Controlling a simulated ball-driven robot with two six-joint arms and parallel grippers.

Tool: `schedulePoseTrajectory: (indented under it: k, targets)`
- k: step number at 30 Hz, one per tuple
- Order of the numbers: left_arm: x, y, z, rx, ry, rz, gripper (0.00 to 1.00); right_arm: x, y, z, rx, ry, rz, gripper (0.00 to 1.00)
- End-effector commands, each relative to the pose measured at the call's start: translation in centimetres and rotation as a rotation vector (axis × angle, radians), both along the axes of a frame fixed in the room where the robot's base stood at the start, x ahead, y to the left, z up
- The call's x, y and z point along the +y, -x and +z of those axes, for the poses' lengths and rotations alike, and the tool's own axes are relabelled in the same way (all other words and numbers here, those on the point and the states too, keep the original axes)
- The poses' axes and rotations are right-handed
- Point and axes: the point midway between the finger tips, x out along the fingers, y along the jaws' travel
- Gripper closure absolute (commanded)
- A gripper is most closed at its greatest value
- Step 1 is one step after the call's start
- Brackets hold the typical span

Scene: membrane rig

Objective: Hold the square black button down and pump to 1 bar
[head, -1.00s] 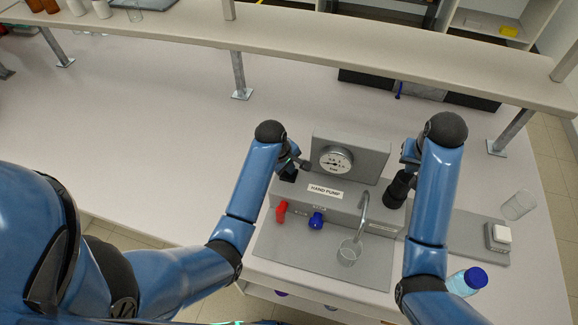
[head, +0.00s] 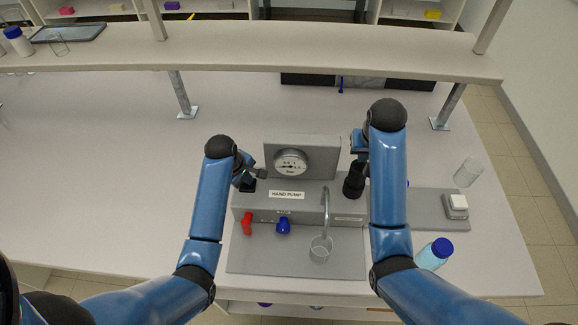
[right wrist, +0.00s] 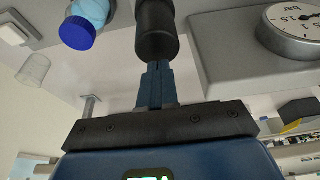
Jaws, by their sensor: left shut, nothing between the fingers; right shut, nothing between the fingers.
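The grey hand pump rig (head: 300,205) carries a round gauge (head: 291,162); its needle is too small to read. The square black button (head: 249,187) is at the rig's left end, largely covered by my left gripper (head: 247,179). That gripper is shut and points down at the button; whether the button is pressed in, I cannot tell. A thick black pump handle (head: 353,182) stands at the rig's right end. My right gripper (head: 356,160) is shut at its top. In the right wrist view, the closed fingertips (right wrist: 157,66) meet the end of the black handle (right wrist: 155,35), not around it.
A red lever (head: 247,224) and a blue lever (head: 283,226) are on the rig's front. A glass beaker (head: 320,250) stands under the metal spout (head: 326,208). A blue-capped bottle (head: 434,254) and a small scale (head: 456,206) are at the right. The table's left is clear.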

Motion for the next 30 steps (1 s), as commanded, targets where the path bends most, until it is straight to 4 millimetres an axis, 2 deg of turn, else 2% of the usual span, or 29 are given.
schedulePoseTrajectory:
  k: [1,30]
  targets:
    - [0.0,0.3,-0.5,0.01,0.0,-0.001,1.0,0.0,0.0,-0.1,0.0,0.0,0.0,1.0]
    - [0.0,0.4,-0.6,0.014,0.0,-0.001,1.0,0.0,0.1,-3.1,0.003,0.0,0.0,1.0]
